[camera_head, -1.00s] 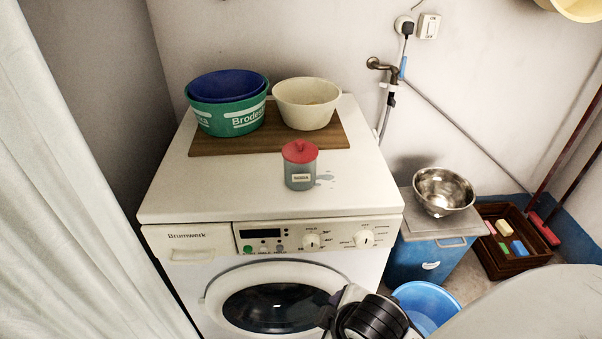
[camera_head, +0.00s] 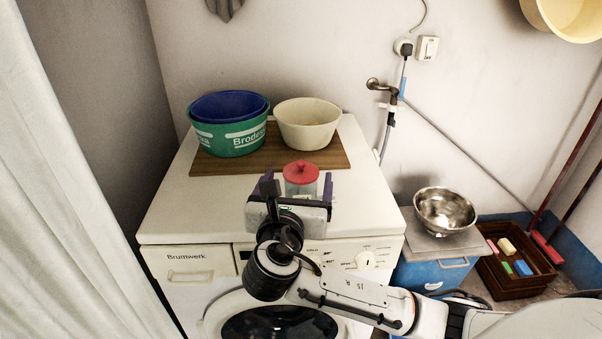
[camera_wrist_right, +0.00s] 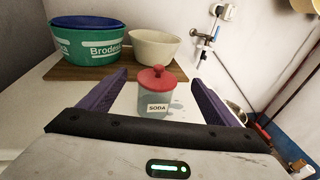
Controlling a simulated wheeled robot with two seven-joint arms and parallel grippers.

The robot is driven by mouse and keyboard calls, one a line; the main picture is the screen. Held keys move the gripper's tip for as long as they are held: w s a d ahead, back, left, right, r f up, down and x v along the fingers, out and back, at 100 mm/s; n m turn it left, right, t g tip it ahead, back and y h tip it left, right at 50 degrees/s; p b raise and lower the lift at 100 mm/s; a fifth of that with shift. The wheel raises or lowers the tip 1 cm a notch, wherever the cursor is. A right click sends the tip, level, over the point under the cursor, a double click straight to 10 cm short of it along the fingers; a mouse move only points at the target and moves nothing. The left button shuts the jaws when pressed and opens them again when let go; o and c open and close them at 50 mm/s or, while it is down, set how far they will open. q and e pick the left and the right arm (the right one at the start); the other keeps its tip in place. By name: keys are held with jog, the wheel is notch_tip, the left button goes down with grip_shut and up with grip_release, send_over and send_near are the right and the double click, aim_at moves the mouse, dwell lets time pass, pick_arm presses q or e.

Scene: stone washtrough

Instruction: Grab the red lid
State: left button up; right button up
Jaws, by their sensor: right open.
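The red lid (camera_head: 300,171) sits on a grey-green jar (camera_head: 301,188) on top of the washing machine. In the right wrist view the red lid (camera_wrist_right: 156,78) has a round knob, and the jar (camera_wrist_right: 154,104) carries a label reading SODA. My right gripper (camera_head: 296,187) is open in front of the jar, with its purple fingers spread to either side. In the wrist view the fingers (camera_wrist_right: 154,88) stand apart from the jar, with gaps on both sides. The gripper body hides the jar's lower part in the head view. My left gripper is not in view.
Behind the jar, a wooden board (camera_head: 262,160) bears a green tub (camera_head: 231,140) with a blue basin (camera_head: 228,105) in it, and a cream bowl (camera_head: 308,135). The white machine top (camera_head: 180,205) is clear to the left. A tap (camera_head: 381,86) is on the wall.

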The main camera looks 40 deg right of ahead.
aim_at(301, 169)
jog(key=shift+f+x, duration=0.15)
jog(key=shift+x, duration=1.65)
jog(key=shift+f+x, duration=0.15)
jog(key=shift+x, duration=1.65)
jog(key=shift+a, duration=0.2)
jog(key=c, duration=1.1)
